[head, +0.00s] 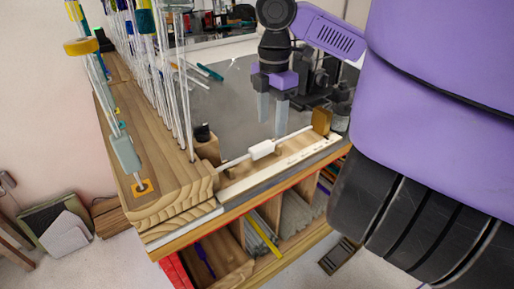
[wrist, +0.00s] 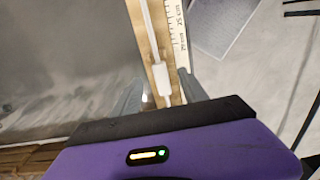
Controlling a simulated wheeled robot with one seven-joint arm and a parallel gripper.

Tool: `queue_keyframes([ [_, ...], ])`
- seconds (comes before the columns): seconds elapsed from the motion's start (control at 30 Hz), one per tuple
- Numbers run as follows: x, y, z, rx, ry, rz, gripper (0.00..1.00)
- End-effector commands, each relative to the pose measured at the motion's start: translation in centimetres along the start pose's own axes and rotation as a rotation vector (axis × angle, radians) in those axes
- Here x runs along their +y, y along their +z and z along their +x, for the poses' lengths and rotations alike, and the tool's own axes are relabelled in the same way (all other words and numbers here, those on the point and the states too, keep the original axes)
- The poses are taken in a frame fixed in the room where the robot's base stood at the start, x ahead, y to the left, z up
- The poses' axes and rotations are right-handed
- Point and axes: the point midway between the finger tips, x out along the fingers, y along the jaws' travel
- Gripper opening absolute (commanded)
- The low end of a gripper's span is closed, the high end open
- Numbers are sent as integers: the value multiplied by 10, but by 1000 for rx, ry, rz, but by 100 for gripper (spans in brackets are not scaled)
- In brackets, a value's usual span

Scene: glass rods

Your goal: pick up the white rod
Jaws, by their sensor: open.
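The white rod (head: 239,159) lies nearly level near the front edge of the bench, with a thicker white block (head: 262,149) at its middle. Its right end meets a brown wooden block (head: 321,121) and its left end is by a wooden stand. My gripper (head: 272,128) is open and empty, pointing down, with its fingertips appearing just above and behind the rod. In the wrist view the rod (wrist: 151,35) and its white block (wrist: 161,85) show between the two spread fingers (wrist: 160,78). I cannot tell the exact height gap.
A wooden rack (head: 165,165) with several upright glass rods stands at the left. A white ruler (head: 290,160) runs along the rod's front side. A dark small object (head: 202,132) is near the rod's left end. Shelf compartments (head: 262,225) are below. The grey benchtop (head: 225,100) behind is mostly clear.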

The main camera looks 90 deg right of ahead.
Motion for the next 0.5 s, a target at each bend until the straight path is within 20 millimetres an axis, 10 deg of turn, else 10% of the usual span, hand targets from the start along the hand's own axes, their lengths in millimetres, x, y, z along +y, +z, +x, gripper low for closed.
queue_keyframes([
  [0.5, 1, -4, 61, 0, 0, 0, 51],
])
